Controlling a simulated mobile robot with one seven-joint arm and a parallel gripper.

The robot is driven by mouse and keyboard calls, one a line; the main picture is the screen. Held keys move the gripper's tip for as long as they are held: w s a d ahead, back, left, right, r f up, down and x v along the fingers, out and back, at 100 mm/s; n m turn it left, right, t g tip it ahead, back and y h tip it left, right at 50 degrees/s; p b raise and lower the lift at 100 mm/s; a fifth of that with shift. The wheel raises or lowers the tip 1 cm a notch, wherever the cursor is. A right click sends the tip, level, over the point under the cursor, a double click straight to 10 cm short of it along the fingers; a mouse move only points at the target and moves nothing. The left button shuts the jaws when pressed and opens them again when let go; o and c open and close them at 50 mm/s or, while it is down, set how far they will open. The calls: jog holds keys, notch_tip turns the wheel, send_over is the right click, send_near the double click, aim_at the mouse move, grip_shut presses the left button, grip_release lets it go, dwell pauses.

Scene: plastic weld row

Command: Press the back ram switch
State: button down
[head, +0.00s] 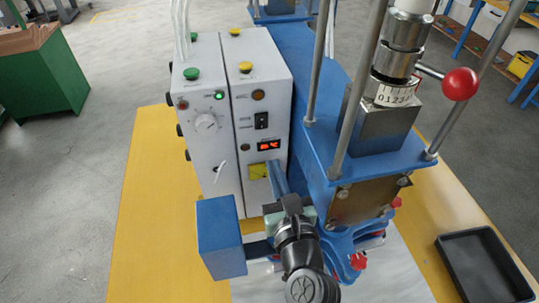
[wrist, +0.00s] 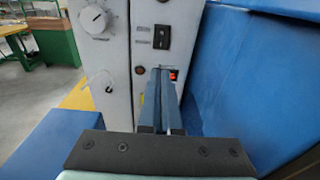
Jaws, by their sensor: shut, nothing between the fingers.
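A pale control box with two front panels stands beside the blue press. On its right panel (head: 240,160) is a black rocker switch (head: 261,121), also in the wrist view (wrist: 162,37). On top are a front green button (head: 191,73), a front yellow button (head: 245,66), a back green button (head: 193,36) and a back yellow button (head: 234,31). I cannot read which is the back ram switch. My gripper (head: 272,167) is shut and empty, its tips before the right panel, below the red display (head: 268,146). In the wrist view my gripper (wrist: 160,75) partly covers the display; contact cannot be told.
The blue press (head: 320,150) with upright rods and a red-knobbed lever (head: 460,84) stands close on the right. A blue block (head: 220,238) is at lower left. A black tray (head: 485,265) lies on the yellow table (head: 140,230). The table's left part is clear.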

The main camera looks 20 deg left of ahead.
jog(key=s, duration=0.1)
jog(key=s+d, duration=0.1)
jog(key=s+d+f+b, duration=0.1)
jog(key=shift+s+d, duration=0.25)
jog(key=shift+s, duration=0.1)
jog(key=shift+s, duration=0.1)
jog(key=shift+f, duration=0.1)
